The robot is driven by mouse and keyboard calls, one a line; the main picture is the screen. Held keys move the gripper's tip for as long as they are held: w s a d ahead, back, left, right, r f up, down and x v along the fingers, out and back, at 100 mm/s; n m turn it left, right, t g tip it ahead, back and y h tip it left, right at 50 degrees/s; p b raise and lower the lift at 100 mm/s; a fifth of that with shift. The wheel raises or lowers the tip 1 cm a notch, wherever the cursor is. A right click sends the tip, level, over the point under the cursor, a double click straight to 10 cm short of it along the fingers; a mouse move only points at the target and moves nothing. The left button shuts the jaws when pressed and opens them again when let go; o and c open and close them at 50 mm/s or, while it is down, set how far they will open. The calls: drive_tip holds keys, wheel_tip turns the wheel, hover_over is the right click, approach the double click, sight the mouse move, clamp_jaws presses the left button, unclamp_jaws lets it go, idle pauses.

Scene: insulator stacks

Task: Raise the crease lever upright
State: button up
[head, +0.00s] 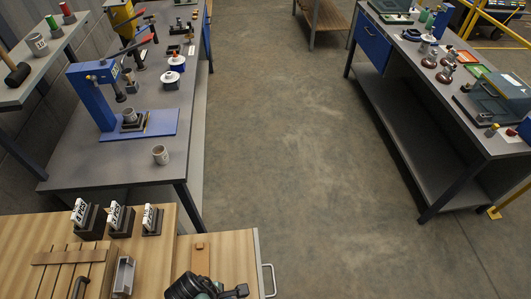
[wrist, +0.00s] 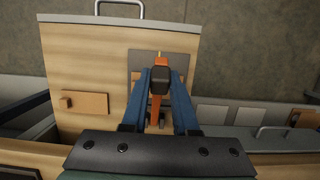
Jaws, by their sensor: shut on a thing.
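The crease lever (wrist: 156,108) is an orange bar running up the middle of the wrist view, with a black part between my fingertips. My gripper (wrist: 160,77) has blue fingers closed on it from both sides. A grey plate (wrist: 142,62) lies behind the lever on the pale wooden top. The lever's foot is partly hidden between the fingers, and I cannot tell its exact tilt. In the head view, only a dark part of my arm shows at the bottom edge; the lever is not visible there.
A tan block with a small peg (wrist: 86,103) lies left of the lever. A metal handle (wrist: 120,6) is on the wooden top's far edge. In the head view, labelled blocks (head: 115,218) stand on the wooden bench. A blue press (head: 92,95) stands beyond; the middle floor is clear.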

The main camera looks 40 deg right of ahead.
drive_tip(key=shift+w+r, duration=0.1)
drive_tip(key=shift+w+a+r+p, duration=0.45)
drive_tip(key=shift+a+r+p, duration=0.05)
drive_tip(key=shift+a+r, duration=0.15)
drive_tip(key=shift+w+a+r, duration=0.1)
drive_tip(key=shift+a+r, duration=0.05)
drive_tip(key=shift+a, duration=0.05)
drive_tip(key=shift+w+a+r+p, duration=0.35)
drive_tip(key=shift+w+a+r, duration=0.25)
drive_tip(key=shift+a, duration=0.35)
drive_tip(key=shift+r, duration=0.1)
drive_tip(key=shift+w+a+r, duration=0.25)
drive_tip(key=shift+w+a, duration=0.15)
drive_tip(key=shift+a, duration=0.1)
drive_tip(key=shift+w+a+r, duration=0.25)
drive_tip(key=shift+w+a, duration=0.1)
drive_tip(key=shift+a, duration=0.15)
